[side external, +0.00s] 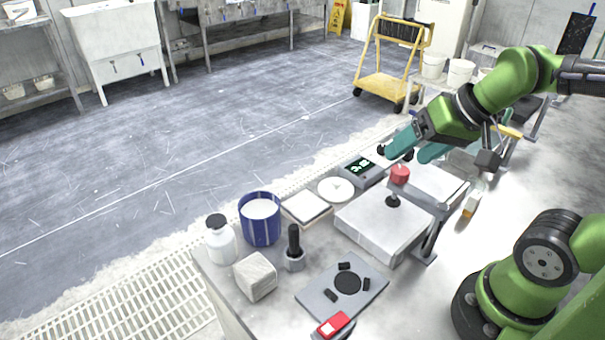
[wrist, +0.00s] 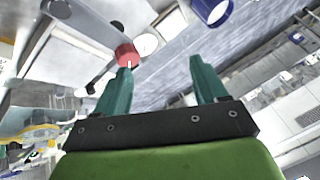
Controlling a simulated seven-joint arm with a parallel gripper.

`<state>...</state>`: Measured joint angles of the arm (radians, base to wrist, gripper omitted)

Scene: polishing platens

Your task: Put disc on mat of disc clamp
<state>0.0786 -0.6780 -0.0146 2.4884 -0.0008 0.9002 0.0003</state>
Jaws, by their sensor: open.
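The disc clamp is a grey plate (side external: 317,299) at the table's front, with small black blocks around a round black mat (side external: 347,282). Nothing lies on the mat. A flat white round piece (side external: 336,189), a disc or shallow dish, lies near the digital meter; I cannot tell if it is the task's disc. My gripper (side external: 415,152) is open and empty, tilted, above the back of the table near a red cylinder (side external: 400,175). In the wrist view, the open teal fingers (wrist: 163,68) show the red cylinder (wrist: 127,55) by the left fingertip.
A blue-banded tub (side external: 260,226), a white bottle (side external: 221,245), a black-handled tool (side external: 293,247) and a pale block (side external: 255,277) stand left of the clamp. A low grey box (side external: 380,232) with a black knob stands behind it. A red device (side external: 333,325) lies in front.

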